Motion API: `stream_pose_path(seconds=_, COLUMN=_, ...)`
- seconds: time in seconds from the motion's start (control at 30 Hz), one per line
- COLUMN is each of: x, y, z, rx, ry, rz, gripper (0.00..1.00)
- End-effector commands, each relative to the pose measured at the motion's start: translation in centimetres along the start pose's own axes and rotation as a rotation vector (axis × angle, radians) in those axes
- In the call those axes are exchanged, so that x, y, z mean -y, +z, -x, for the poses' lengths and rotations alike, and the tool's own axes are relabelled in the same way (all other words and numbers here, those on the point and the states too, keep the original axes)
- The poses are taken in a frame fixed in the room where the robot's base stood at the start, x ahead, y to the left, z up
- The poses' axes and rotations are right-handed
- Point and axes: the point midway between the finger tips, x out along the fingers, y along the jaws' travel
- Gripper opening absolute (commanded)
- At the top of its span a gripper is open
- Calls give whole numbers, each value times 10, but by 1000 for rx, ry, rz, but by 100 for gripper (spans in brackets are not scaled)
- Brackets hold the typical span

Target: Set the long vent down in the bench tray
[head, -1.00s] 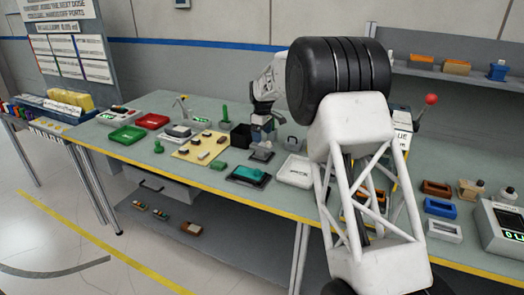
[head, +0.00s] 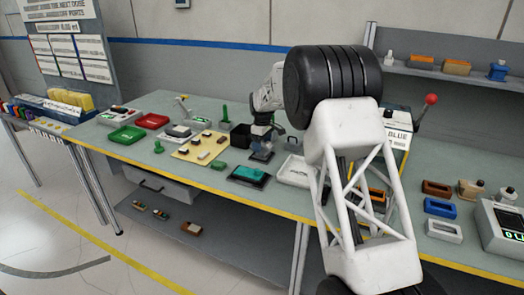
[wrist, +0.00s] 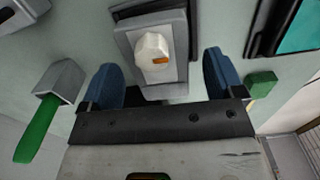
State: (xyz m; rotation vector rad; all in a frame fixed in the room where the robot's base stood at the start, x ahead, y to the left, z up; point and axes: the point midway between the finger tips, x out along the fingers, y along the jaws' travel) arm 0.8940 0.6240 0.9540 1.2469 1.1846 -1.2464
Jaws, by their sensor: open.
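My gripper (wrist: 165,88) is open, with its blue fingers apart on either side of a grey block fixture (wrist: 180,60) that carries a small white knob with an orange mark (wrist: 153,50). In the head view my gripper (head: 270,140) is low over this fixture (head: 262,155), partly hidden by its own parts. I see nothing clearly held between the fingers. A white tray (head: 287,178) is on the bench right of the fixture, partly hidden by my arm; I cannot tell whether it is the bench tray. I cannot pick out the long vent with certainty.
A teal part (head: 252,173) in a black tray is at the bench's front edge. A green-handled piece (wrist: 40,130) is close left of my gripper. A black bin (head: 240,136), a green tray (head: 127,134) and a red tray (head: 152,121) are farther left.

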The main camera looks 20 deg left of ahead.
Motion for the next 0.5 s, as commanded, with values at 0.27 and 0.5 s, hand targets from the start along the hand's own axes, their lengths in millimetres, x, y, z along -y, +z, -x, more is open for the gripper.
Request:
stream_pose_path(seconds=0.27, x=0, y=0, z=-26, rx=0, ry=0, rz=0, gripper=87)
stream_pose_path(seconds=0.5, x=0, y=0, z=-28, rx=0, ry=0, rz=0, gripper=87)
